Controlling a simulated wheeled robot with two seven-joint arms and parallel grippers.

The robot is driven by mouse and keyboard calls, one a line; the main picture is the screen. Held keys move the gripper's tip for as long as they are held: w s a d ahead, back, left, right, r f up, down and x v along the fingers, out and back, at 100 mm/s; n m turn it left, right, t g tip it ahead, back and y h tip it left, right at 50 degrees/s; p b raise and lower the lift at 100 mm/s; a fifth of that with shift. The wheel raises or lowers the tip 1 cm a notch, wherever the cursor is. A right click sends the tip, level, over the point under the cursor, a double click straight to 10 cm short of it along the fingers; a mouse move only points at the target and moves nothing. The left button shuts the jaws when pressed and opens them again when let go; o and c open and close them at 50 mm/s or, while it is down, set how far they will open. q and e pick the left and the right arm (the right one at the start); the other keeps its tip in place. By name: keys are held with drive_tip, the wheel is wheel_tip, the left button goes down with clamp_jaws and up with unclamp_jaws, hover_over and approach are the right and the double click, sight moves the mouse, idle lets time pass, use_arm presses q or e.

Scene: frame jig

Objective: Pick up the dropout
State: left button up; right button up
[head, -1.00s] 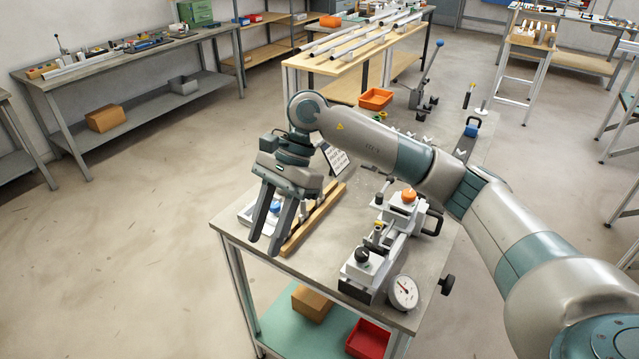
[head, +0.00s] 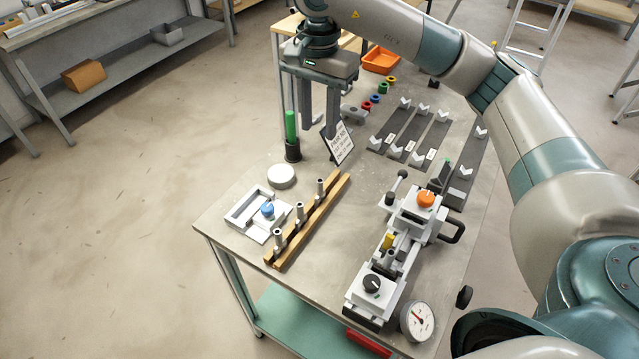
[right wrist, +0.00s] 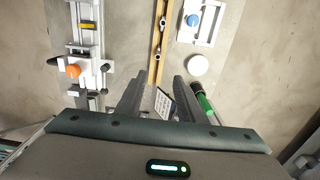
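My right gripper (head: 319,142) is open and empty, fingers pointing down over the far left part of the bench, beside the small sign. It also shows open in the right wrist view (right wrist: 161,77). A wooden rack (head: 322,208) in front holds three short silver metal pieces (head: 300,212) standing upright. I cannot tell for certain which piece is the dropout; these upright pieces may be it. The rack also shows in the right wrist view (right wrist: 157,52), beyond the fingertips. The jig fixture (head: 392,252), with orange and black knobs, stands to the right. My left gripper is not in view.
A green marker in a black holder (head: 292,150) stands close left of the fingers, the sign (head: 338,144) close right. A white puck (head: 281,176), a white tray with a blue knob (head: 258,208), V-block strips (head: 410,135) and a dial gauge (head: 417,320) occupy the bench.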

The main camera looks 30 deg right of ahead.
drive_tip(key=shift+s, duration=0.1)
drive_tip(key=p, duration=0.5)
approach(320, 181)
drive_tip(key=f, duration=0.5)
drive_tip(key=shift+w+f, duration=0.15)
drive_tip(key=shift+w, duration=0.2)
drive_tip(key=shift+f, duration=0.35)
drive_tip(key=shift+p, duration=0.3)
drive_tip(key=shift+s+f+p, duration=0.25)
drive_tip(key=shift+f+p, duration=0.45)
drive_tip(key=shift+p, duration=0.25)
wheel_tip(320, 181, down, 3)
drive_tip(key=shift+s+r+p, duration=0.1)
drive_tip(key=shift+p, duration=0.8)
drive_tip(key=shift+f, duration=0.5)
